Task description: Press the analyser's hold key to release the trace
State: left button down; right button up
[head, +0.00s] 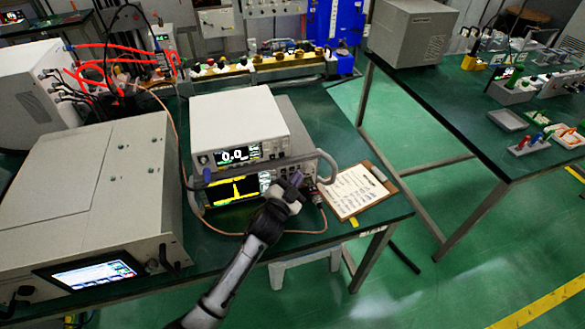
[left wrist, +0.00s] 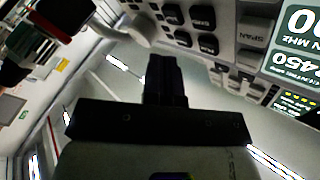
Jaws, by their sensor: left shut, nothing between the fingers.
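The analyser (head: 211,207) sits low in a stack on the green bench, its dark screen (head: 237,189) showing a yellow peaked trace. My left gripper (head: 297,181) is at the right part of its front panel and covers most of the keys in the head view. In the left wrist view my left gripper (left wrist: 165,68) is shut and empty, its fingertips close below several dark keys (left wrist: 186,28). The key marked SPAN (left wrist: 254,30) and part of the screen (left wrist: 299,40) show to the right, upside down. I cannot tell whether the fingertips touch a key. The hold key's label is not readable.
A white meter (head: 235,118) reading 0.0 stands on the analyser, and a grey handle (head: 328,166) juts out at its right. A clipboard (head: 352,190) lies to the right. A large grey cabinet (head: 100,180) with a touchscreen stands left. An orange cable runs along the bench front.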

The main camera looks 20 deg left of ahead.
dwell(0.3)
pick_arm(q)
jog(key=s+d+p, duration=0.1)
jog(key=s, duration=0.1)
jog(key=s+d, duration=0.2)
jog(key=shift+d+p, duration=0.15)
jog(key=shift+p, duration=0.2)
dwell(0.4)
jog(key=shift+f, duration=0.1)
dwell(0.4)
